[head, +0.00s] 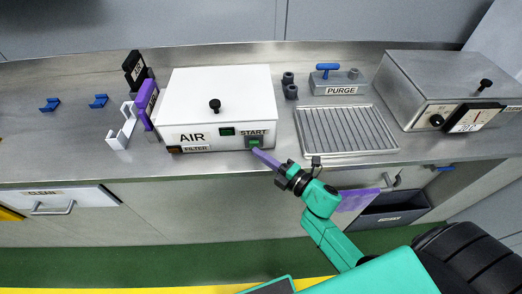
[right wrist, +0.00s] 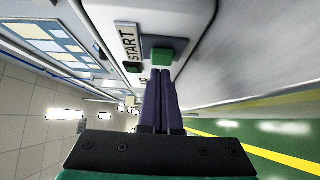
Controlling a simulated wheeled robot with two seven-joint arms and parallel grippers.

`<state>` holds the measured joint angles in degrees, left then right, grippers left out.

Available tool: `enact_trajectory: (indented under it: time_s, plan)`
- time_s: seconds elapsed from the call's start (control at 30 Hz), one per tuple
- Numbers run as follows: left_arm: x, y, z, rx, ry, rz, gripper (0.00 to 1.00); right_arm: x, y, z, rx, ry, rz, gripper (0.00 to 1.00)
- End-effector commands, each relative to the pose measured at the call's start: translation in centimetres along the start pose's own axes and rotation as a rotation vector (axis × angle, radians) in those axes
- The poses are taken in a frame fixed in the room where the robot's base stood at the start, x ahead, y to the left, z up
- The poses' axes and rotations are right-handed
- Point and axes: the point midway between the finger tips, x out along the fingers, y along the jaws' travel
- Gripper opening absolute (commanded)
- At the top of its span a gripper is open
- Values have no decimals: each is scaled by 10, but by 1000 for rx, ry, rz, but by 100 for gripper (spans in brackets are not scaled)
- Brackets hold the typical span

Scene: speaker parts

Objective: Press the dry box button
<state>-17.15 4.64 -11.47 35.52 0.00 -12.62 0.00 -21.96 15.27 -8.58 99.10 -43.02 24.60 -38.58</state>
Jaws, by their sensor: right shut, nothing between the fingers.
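The white box (head: 218,95) labelled AIR stands on the steel counter, with a black knob on its lid. Its green button (head: 254,143) sits under a START label on the front face, near the right corner. The button also shows in the right wrist view (right wrist: 162,56), beside the START label. My right gripper (head: 256,152) is shut and empty, its purple fingers pointing at the button. In the wrist view the fingertips (right wrist: 159,76) end right by the button's edge; I cannot tell whether they touch it. My left gripper is out of view.
A ribbed steel tray (head: 345,130) and a grey PURGE block (head: 338,85) with a blue handle are right of the box. A steel box (head: 440,85) stands further right. Purple and white holders (head: 122,127) stand left.

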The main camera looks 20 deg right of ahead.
Motion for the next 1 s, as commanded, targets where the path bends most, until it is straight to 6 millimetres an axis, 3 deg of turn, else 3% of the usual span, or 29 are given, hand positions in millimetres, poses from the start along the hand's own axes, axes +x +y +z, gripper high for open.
enact_trajectory:
  time_s: [0.37,0.6,1.0]
  plan:
    - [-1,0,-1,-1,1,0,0,4,0,5,1,0,0,0]
    - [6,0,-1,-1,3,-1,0,18,-1,19,-1,-1,1,0]
    - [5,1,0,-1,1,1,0,19,2,23,-2,-5,4,0]
